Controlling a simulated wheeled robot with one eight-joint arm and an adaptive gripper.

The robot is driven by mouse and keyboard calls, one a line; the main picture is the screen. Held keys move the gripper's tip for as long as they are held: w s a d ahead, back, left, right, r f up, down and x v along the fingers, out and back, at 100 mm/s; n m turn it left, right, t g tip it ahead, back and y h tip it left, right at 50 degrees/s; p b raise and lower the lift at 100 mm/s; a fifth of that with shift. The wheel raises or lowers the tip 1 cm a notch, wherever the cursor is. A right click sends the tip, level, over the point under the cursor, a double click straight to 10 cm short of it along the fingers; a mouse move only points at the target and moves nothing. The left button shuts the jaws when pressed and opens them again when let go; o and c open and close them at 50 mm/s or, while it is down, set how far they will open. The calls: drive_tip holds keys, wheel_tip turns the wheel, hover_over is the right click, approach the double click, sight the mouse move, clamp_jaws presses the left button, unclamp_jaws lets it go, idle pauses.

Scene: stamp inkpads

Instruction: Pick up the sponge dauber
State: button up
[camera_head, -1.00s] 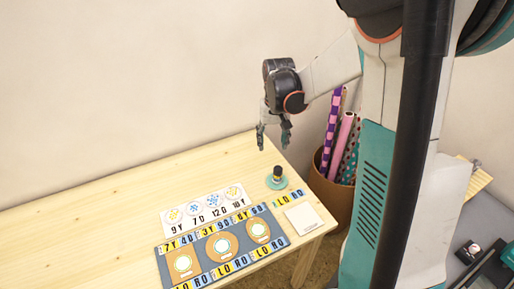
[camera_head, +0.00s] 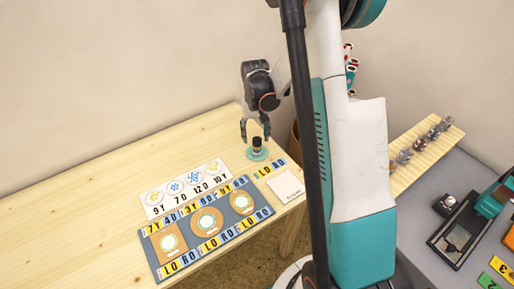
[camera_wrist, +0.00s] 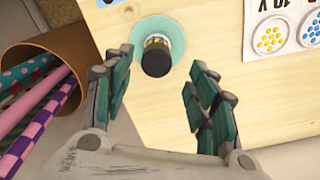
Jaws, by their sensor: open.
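The sponge dauber (camera_head: 257,143) is a small dark upright piece with a yellowish band, standing on a round teal base (camera_head: 257,155) near the table's far right corner. In the wrist view the dauber (camera_wrist: 156,57) stands just beyond the fingertips, slightly left of the middle of the gap, with the teal base (camera_wrist: 174,32) around its foot. My gripper (camera_head: 255,131) points down just above the dauber in the head view. It also shows in the wrist view (camera_wrist: 158,72), with its teal-padded fingers spread and nothing between them.
A grey board (camera_head: 240,206) with letter tiles and round pads lies in front on the wooden table (camera_head: 60,215). A white card (camera_head: 285,188) lies to the right. A brown bin (camera_wrist: 70,42) of patterned rolls stands beside the table edge. The table's left side is clear.

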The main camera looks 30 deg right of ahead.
sight(257, 140)
drive_tip(key=f+b, duration=0.1)
drive_tip(key=f, duration=0.1)
drive_tip(key=s+f+b, duration=0.1)
drive_tip(key=f, duration=0.1)
drive_tip(key=shift+d+f, duration=0.1)
drive_tip(key=shift+f, duration=0.05)
drive_tip(key=shift+f+b, duration=0.35)
drive_tip(key=shift+f, duration=0.15)
drive_tip(key=shift+r, duration=0.1)
drive_tip(key=c, duration=1.1)
